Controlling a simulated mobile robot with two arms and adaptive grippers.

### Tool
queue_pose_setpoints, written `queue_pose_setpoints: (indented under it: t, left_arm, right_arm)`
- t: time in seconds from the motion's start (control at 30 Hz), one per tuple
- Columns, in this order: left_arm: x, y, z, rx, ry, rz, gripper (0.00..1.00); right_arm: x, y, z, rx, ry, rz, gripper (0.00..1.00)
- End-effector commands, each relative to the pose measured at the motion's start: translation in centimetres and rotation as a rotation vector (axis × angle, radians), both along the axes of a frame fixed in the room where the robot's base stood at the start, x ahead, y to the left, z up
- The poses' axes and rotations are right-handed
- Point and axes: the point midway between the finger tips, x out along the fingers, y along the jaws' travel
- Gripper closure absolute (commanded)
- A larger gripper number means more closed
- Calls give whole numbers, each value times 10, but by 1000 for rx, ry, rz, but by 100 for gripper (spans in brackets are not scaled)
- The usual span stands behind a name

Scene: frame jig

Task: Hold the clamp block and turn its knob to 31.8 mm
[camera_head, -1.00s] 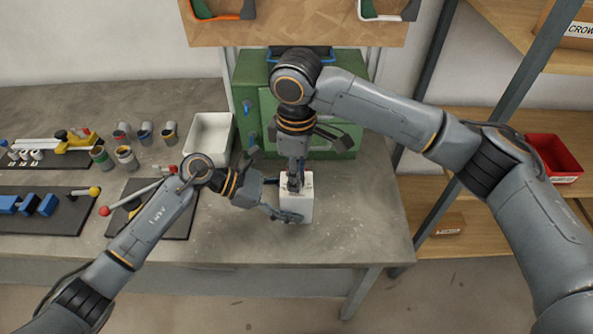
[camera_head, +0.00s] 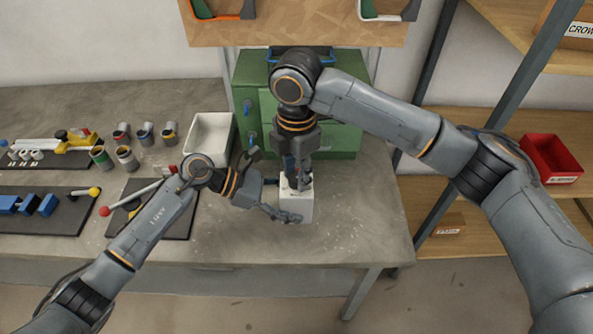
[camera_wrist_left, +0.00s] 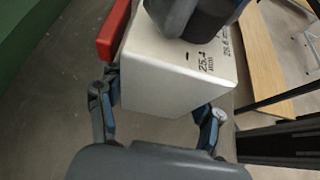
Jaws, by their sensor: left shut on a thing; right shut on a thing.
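The white clamp block (camera_head: 296,207) stands upright on the workbench near its front edge. My left gripper (camera_head: 285,208) is shut on the block from the left side. In the left wrist view, the fingers of my left gripper (camera_wrist_left: 160,112) are on either side of the block (camera_wrist_left: 165,72), with printed marks including "25.4" on its top face. A red part (camera_wrist_left: 112,32) shows beside the block there. My right gripper (camera_head: 297,178) points down over the block's top and is shut on the knob, which its fingers hide. The knob's setting cannot be read.
A green cabinet (camera_head: 258,78) stands close behind the block. A white bin (camera_head: 208,135), several cans and dark mats with tools lie to the left. The bench (camera_head: 350,225) right of the block is clear. A shelf with a red bin (camera_head: 552,158) stands at the right.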

Motion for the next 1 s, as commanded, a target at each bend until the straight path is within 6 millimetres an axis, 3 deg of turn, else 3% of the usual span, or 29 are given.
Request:
queue_pose_setpoints:
  t: [0.3,0.83,0.87,0.97,1.0]
  left_arm:
    - [0,0,-2,2,2,0,66]
    - [0,0,-2,3,2,1,66]
    - [0,0,-2,3,2,1,66]
    - [0,0,-2,3,2,1,66]
    - [0,0,-2,3,2,1,66]
  right_arm:
    - [-1,2,1,5,2,121,100]
    - [-2,2,1,6,2,142,100]
    - [-2,2,1,6,2,142,65]
    - [-1,2,0,4,2,141,46]
    - [-1,2,0,4,2,141,46]
